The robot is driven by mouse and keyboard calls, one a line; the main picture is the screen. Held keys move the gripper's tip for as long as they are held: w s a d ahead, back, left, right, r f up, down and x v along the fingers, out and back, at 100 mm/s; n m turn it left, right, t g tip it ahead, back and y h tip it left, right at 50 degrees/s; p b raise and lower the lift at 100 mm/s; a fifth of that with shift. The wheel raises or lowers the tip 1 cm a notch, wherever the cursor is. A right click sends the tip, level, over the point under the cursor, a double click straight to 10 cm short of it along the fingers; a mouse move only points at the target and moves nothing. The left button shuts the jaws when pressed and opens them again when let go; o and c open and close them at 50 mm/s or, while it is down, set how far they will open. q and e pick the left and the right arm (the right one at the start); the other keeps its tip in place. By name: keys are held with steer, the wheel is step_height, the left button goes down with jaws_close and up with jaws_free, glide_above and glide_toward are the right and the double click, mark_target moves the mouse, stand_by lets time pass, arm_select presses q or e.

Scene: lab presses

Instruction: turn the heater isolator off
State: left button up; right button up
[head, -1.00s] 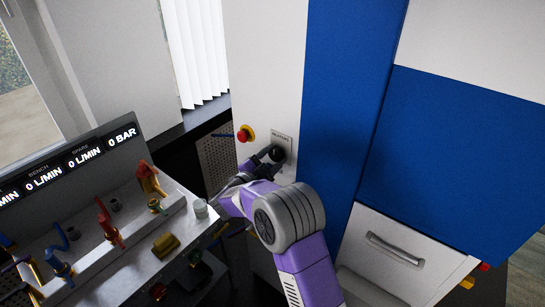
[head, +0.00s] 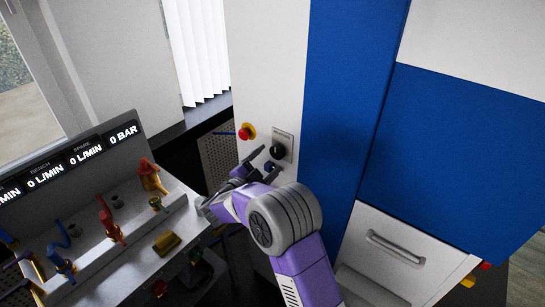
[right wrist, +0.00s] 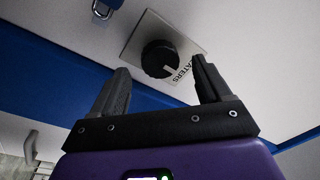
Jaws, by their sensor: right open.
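The heater isolator is a round black knob (head: 278,151) on a grey plate (head: 284,138) on the white cabinet panel. In the right wrist view the knob (right wrist: 160,58) has a pale pointer mark directed toward lettering that ends in "ATERS"; part of the lettering is hidden by a finger. My right gripper (head: 263,161) is open and empty, just below and left of the knob in the head view. In the right wrist view its two fingers (right wrist: 161,68) appear either side of the knob, apparently short of it. My left gripper is not in view.
A red and yellow emergency button (head: 246,132) sits left of the plate. A padlock (right wrist: 106,6) shows near the plate. A bench (head: 140,240) with coloured valves and a flow display (head: 75,165) stands at the left. A blue panel (head: 350,100) is at the right.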

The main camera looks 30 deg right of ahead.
steer(key=v, duration=0.4)
stand_by(0.3)
steer(key=s+a+f+n+t+y, duration=0.1)
steer(key=a+f+n+y, duration=0.2)
steer(key=f+n+y, duration=0.75)
steer(key=s+a+f+n+t+y, duration=0.1)
steer(key=a+f+n+y, duration=0.2)
steer(key=f, duration=1.5)
steer(key=s+a+f+n+g+y, duration=0.2)
steer(key=s+a+f+g, duration=0.1)
steer(key=s, duration=0.5)
steer(key=s+a+f+n+g+y, duration=0.2)
steer(key=s+a+f+g+y, duration=0.1)
steer(key=s, duration=0.6)
steer(key=s+a+f+n+g+y, duration=0.2)
steer(key=s+a+f, duration=0.3)
steer(key=s, duration=0.4)
steer(key=shift+a+f+g+y, duration=0.2)
steer(key=shift+a+g+y, duration=0.3)
steer(key=shift+a+y, duration=0.05)
